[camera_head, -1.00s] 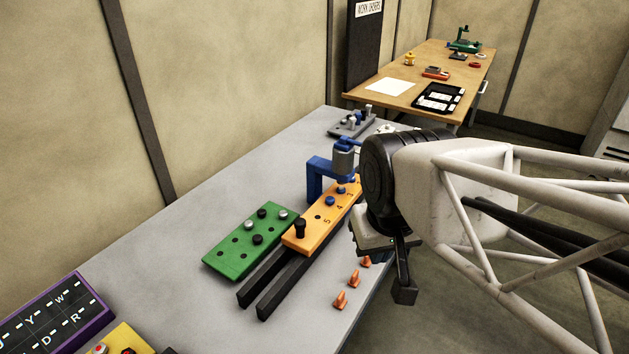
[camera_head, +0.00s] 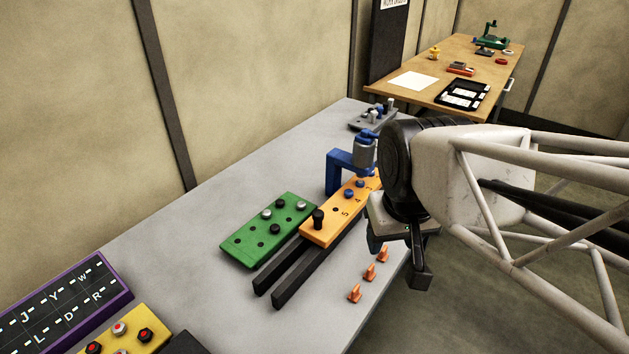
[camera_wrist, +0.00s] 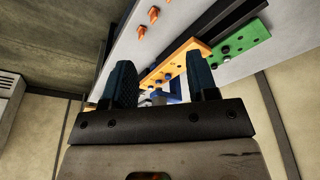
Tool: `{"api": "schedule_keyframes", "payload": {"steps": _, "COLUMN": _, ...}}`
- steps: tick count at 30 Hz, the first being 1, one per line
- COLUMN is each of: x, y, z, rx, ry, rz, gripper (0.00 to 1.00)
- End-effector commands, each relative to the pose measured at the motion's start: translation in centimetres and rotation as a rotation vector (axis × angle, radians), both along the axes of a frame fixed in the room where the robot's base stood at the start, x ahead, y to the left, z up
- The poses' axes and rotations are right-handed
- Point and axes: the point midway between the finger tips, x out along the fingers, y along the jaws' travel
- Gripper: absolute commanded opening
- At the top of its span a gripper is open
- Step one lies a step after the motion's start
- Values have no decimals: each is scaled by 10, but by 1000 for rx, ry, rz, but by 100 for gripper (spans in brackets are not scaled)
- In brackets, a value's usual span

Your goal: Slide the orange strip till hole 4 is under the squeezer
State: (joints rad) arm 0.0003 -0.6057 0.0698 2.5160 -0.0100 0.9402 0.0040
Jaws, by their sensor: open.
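The orange strip (camera_head: 326,225) lies on two dark rails (camera_head: 293,283), with a black knob (camera_head: 318,218) standing near its front end. The numerals 5 and 4 show on it, with an empty hole near 5 and blue pegs farther back. The blue squeezer (camera_head: 340,165) with a grey head stands over the strip's far part. Which hole is under the head I cannot tell. My gripper (camera_head: 398,262) is right of the strip and apart from it. In the wrist view its two fingers (camera_wrist: 163,85) are spread and empty, with the strip (camera_wrist: 180,62) beyond them.
A green plate (camera_head: 268,238) with black and silver pegs lies left of the strip. Small orange clips (camera_head: 369,272) line the table's right edge. A grey fixture (camera_head: 372,118) stands at the back. A purple-framed board (camera_head: 118,270) and a yellow block (camera_head: 140,325) are at the front left.

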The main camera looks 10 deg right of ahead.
Motion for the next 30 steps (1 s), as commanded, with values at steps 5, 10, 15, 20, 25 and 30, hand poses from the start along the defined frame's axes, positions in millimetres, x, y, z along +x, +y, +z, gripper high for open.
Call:
{"api": "schedule_keyframes", "payload": {"steps": 5, "x": 24, "y": 5, "z": 0, "rx": -5, "ry": 25, "rz": 40, "gripper": 57}}
{"api": "schedule_keyframes", "payload": {"steps": 10, "x": 54, "y": 12, "z": -2, "rx": -10, "ry": 54, "rz": 89, "gripper": 57}}
{"api": "schedule_keyframes", "payload": {"steps": 15, "x": 84, "y": 21, "z": -7, "rx": -15, "ry": 83, "rz": 139, "gripper": 57}}
{"api": "schedule_keyframes", "payload": {"steps": 20, "x": 113, "y": 30, "z": -13, "rx": -20, "ry": 111, "rz": 187, "gripper": 57}}
{"api": "schedule_keyframes", "payload": {"steps": 25, "x": 143, "y": 41, "z": -23, "rx": -24, "ry": 139, "rz": 237, "gripper": 57}}
{"api": "schedule_keyframes", "payload": {"steps": 30, "x": 173, "y": 53, "z": -35, "rx": -28, "ry": 166, "rz": 288, "gripper": 57}}
